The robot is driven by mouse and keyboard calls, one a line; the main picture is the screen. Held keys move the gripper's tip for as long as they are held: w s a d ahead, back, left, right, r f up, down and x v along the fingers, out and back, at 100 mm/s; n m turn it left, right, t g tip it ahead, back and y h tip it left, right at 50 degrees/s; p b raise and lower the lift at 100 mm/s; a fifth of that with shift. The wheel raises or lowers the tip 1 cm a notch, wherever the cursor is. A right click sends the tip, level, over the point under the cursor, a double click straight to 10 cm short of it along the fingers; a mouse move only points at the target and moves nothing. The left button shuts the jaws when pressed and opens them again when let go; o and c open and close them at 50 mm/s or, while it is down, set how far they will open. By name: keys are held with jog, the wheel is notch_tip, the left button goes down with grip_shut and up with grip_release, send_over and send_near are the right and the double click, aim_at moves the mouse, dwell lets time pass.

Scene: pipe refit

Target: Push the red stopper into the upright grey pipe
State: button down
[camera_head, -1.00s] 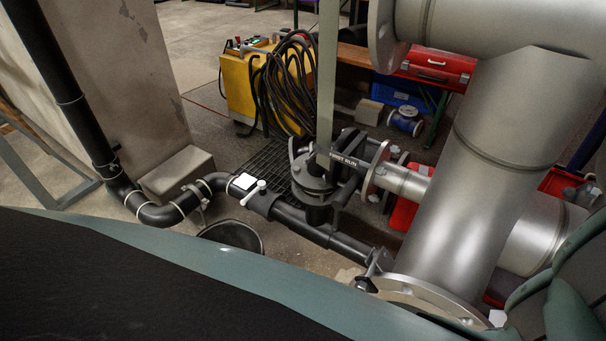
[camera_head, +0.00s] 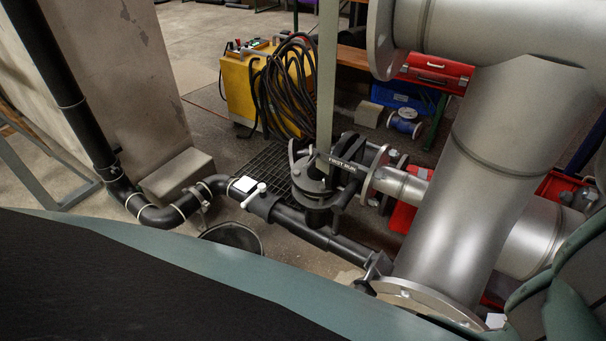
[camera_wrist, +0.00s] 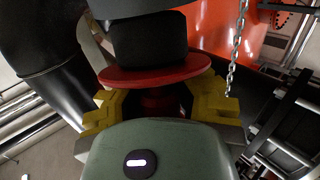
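The red stopper (camera_wrist: 155,73) shows in the wrist view as a wide red disc with a narrower red stem below it. My gripper (camera_wrist: 160,104) has its yellow fingers on either side of that stem, just under the disc, and appears shut on it. A black cylinder (camera_wrist: 148,42) stands directly against the disc's far side; whether it is part of the stopper is unclear. A large grey pipe (camera_head: 478,165) stands at the right in the head view; I cannot tell whether it is the task's pipe. The stopper and gripper do not show there.
A black pipe run (camera_head: 290,217) with a clamp-like fitting (camera_head: 318,185) crosses the middle. A yellow cart (camera_head: 240,85) with coiled hoses and red toolboxes (camera_head: 436,68) stand behind. A chain (camera_wrist: 236,48) hangs close to the right of my gripper.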

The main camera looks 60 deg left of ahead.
jog(key=shift+w+a+r, duration=0.1)
jog(key=shift+w+r, duration=0.05)
jog(key=shift+w, duration=0.2)
dwell(0.7)
jog(key=shift+f+b, duration=0.4)
jog(key=shift+f, duration=0.3)
dwell(0.3)
jog(key=shift+r, duration=0.3)
jog(key=shift+r+p, duration=0.55)
jog(key=shift+p, duration=0.25)
dwell(0.6)
jog(key=shift+f+b, duration=0.55)
jog(key=shift+f, duration=0.35)
jog(key=c, duration=1.7)
grip_release()
jog(key=o, duration=0.3)
jog(key=shift+o, duration=0.2)
